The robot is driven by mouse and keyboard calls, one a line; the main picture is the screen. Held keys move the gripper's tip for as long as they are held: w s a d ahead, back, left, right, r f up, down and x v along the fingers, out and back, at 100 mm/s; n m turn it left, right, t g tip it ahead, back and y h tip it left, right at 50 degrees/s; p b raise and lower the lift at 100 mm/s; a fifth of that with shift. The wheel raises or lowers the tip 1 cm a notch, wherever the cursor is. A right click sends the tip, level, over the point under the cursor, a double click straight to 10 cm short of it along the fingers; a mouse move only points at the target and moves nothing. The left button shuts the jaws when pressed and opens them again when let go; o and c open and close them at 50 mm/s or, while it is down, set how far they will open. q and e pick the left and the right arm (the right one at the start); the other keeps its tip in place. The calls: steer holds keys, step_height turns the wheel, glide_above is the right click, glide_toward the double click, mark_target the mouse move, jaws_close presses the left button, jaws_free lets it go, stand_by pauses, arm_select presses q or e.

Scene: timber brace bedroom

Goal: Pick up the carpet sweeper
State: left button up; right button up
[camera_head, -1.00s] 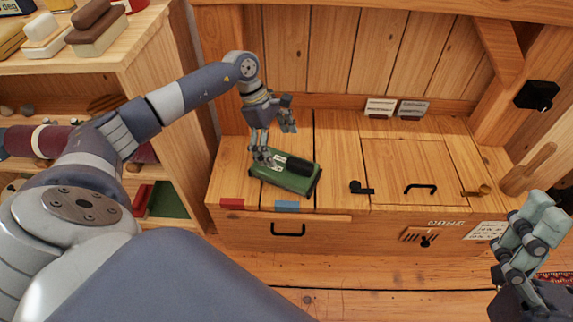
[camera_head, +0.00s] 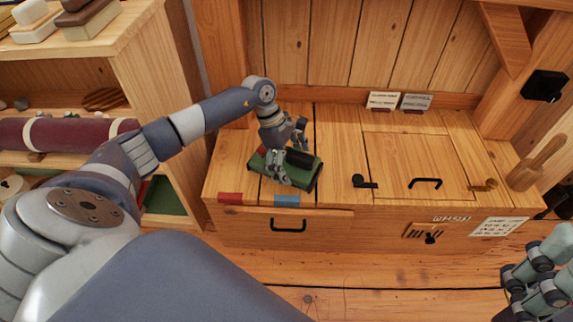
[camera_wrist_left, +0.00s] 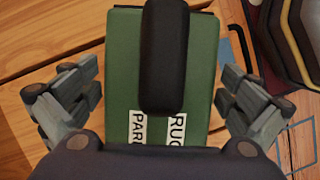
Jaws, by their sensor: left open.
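The carpet sweeper (camera_head: 310,173) is a green box-like body with a black handle on top. It lies on the wooden bench top at the left, above the red and blue marks. My left gripper (camera_head: 286,154) is open and low over the sweeper, hiding part of it. In the left wrist view the sweeper (camera_wrist_left: 122,75) lies between the spread fingers of the left gripper (camera_wrist_left: 162,90), with a gap visible on each side. White labels show on its near end. My right gripper (camera_head: 540,275) is at the lower right edge, partly cut off, away from the sweeper.
The bench top has a black latch (camera_head: 364,182), a black handle (camera_head: 425,183) and a brass fitting (camera_head: 484,185) to the right. A wooden shelf (camera_head: 140,45) with several items stands at the left. The floor in front is clear.

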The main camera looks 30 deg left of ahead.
arm_select(q)
steer(key=shift+c, duration=0.2)
steer(key=c, duration=1.3)
steer(key=shift+r, duration=0.1)
steer(key=shift+r, duration=0.1)
